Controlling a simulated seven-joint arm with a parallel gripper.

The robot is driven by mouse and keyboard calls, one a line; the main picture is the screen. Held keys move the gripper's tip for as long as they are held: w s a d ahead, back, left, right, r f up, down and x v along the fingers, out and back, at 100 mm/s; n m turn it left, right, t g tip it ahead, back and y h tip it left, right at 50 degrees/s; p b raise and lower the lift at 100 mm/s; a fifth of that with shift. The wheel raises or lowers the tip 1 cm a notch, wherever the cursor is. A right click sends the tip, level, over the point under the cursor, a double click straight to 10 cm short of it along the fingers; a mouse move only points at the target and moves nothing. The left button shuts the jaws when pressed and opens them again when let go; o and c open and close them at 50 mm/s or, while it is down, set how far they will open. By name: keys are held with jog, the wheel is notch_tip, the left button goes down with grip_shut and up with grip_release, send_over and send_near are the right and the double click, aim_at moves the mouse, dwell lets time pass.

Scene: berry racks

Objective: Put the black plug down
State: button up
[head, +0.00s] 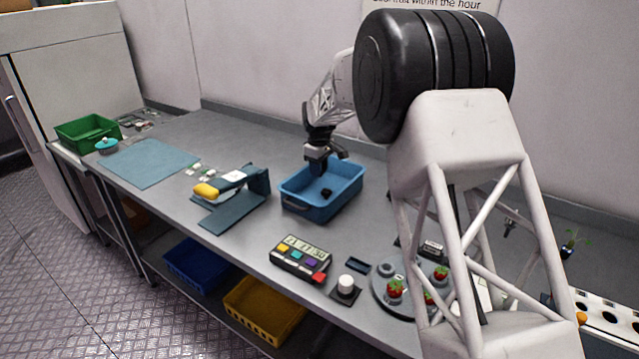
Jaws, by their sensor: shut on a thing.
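My gripper (319,170) points down into the blue bin (296,205) on the bench, with its fingertips inside the bin's outline. It is shut on the black plug, which is hard to make out against the dark fingers. A small black shape (327,193) shows just below and right of the fingertips, inside the bin. I cannot tell whether this shape is the plug's lower end or a separate thing on the bin floor.
Left of the bin stands a dark blue stand (236,205) with a yellow-ended tool (207,190). In front are a button panel (300,258), a white knob (346,283) and a round grey plate (381,291) with strawberries. A blue mat (150,162) lies left, beside a green crate (88,132).

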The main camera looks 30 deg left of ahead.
aim_at(319, 191)
jog(key=shift+f, duration=1.15)
jog(key=shift+f, duration=1.85)
jog(key=shift+f, duration=0.1)
jog(key=o, duration=0.9)
notch_tip(319, 191, up, 12)
jog(key=shift+r, duration=0.1)
jog(key=shift+d, duration=0.1)
